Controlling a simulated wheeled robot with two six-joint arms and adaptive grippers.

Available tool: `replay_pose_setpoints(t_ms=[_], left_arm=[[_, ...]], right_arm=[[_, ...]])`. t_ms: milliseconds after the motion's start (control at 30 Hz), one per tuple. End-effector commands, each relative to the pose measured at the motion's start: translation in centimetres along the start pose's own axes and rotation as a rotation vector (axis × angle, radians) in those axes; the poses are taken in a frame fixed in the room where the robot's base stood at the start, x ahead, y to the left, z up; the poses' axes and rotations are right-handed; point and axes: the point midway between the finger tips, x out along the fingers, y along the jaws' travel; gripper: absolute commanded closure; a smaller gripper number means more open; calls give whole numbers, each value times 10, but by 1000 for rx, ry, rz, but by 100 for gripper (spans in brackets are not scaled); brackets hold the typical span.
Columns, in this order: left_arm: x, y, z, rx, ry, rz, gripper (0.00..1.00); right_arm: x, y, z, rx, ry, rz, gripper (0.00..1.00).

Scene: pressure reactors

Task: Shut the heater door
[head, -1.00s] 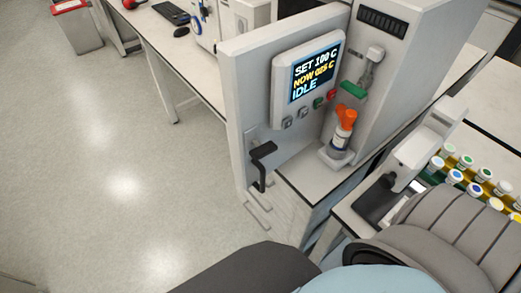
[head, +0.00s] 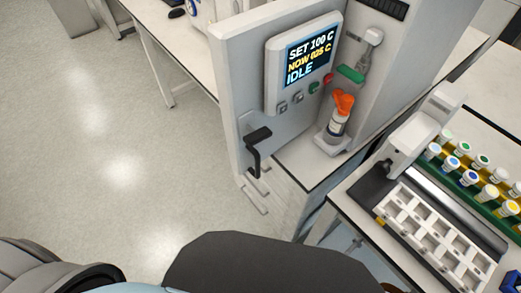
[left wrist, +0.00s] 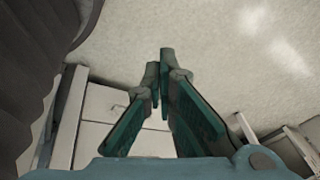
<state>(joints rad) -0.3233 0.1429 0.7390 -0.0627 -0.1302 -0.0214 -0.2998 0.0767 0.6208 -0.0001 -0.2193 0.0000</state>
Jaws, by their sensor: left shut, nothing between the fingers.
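The heater has an upright pale grey panel (head: 228,95) with a black lever handle (head: 257,139) low on its face and a screen (head: 309,51) reading SET 100 C, NOW 025 C, IDLE. I cannot tell from this angle whether the door is open or how far. My left gripper shows in the left wrist view (left wrist: 163,62), with its green-grey fingers shut together and empty, over pale floor. It does not show in the head view, and neither does my right gripper. No gripper is seen touching the handle.
A bottle with an orange cap (head: 341,105) stands in a holder beside the screen. At the right, a bench holds a white rack (head: 436,240) and several capped vials (head: 462,170). The floor (head: 120,150) left of the heater is clear.

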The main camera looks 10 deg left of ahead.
Motion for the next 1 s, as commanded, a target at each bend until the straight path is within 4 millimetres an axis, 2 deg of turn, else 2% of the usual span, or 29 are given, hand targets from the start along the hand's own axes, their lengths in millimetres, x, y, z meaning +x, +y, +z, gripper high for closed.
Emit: replay_pose_setpoints(t_ms=[33,67,100,167,200,267,300,333,400,500,567,667,767,1000], left_arm=[[-8,-34,-41,87,123,-50,100],[-17,-56,-74,162,224,-86,100],[-38,-83,-124,283,374,-140,100],[-88,-110,-202,501,622,-222,100],[-131,-114,-251,666,791,-270,100],[-204,-99,-306,919,1041,-324,100],[-251,-79,-329,1080,1196,-347,100],[-283,-62,-339,1192,1304,-358,100],[-344,-24,-344,1407,1511,-366,100],[-393,11,-334,1587,1693,-357,100],[-404,21,-331,1630,1740,-354,100],[-407,29,-336,1638,1755,-357,100],[-406,40,-347,1633,1752,-361,100],[-407,79,-383,1623,1752,-359,100]], right_arm=[[-2,0,-2,0,2,0,60],[-4,0,-2,0,2,0,60],[-5,0,-2,0,3,0,60],[-8,0,-2,0,3,0,60],[-9,1,-3,0,3,0,60],[-12,1,-3,0,3,0,60],[-13,1,-3,0,3,0,60],[-14,1,-4,0,3,0,60],[-15,1,-4,0,3,0,60],[-16,2,-4,0,3,1,60],[-16,2,-3,0,2,2,60],[-16,4,-3,-2,1,4,60],[-15,6,-2,-2,-1,6,60],[-30,6,-2,-2,-2,6,60]])
